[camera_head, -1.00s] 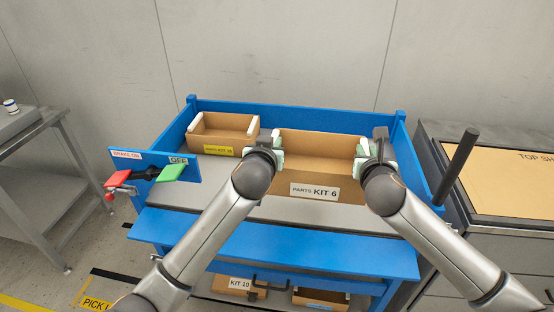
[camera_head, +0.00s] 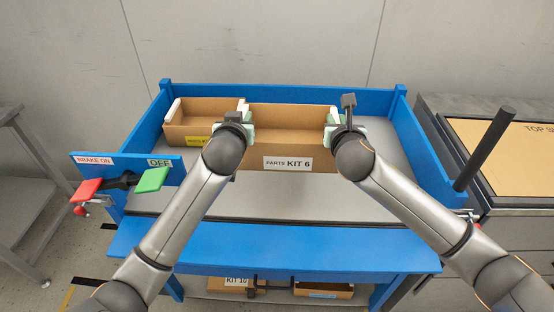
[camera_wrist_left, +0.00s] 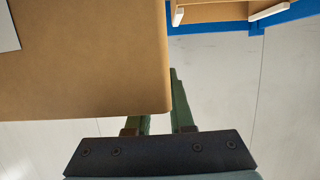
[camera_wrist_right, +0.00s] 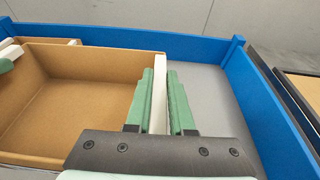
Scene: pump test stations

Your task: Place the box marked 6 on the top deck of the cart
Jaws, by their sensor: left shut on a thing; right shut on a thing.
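The box marked PARTS KIT 6 (camera_head: 285,128) is an open brown carton with a white label on its front, held between my two grippers at the cart's top deck (camera_head: 310,200). My left gripper (camera_head: 240,120) is shut on its left wall. My right gripper (camera_head: 337,128) is shut on its right wall; the right wrist view shows the white-topped wall (camera_wrist_right: 158,95) between the green pads. The box looks level, inside the cart's blue rim (camera_head: 285,95). I cannot tell whether its underside touches the deck.
Another open carton with a yellow label (camera_head: 195,118) stands on the deck, close on the left. Clear grey deck lies to the right and in front. The brake levers (camera_head: 120,183) are at the cart's left, a black handle post (camera_head: 484,148) at its right. Cartons (camera_head: 322,290) sit on the lower shelf.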

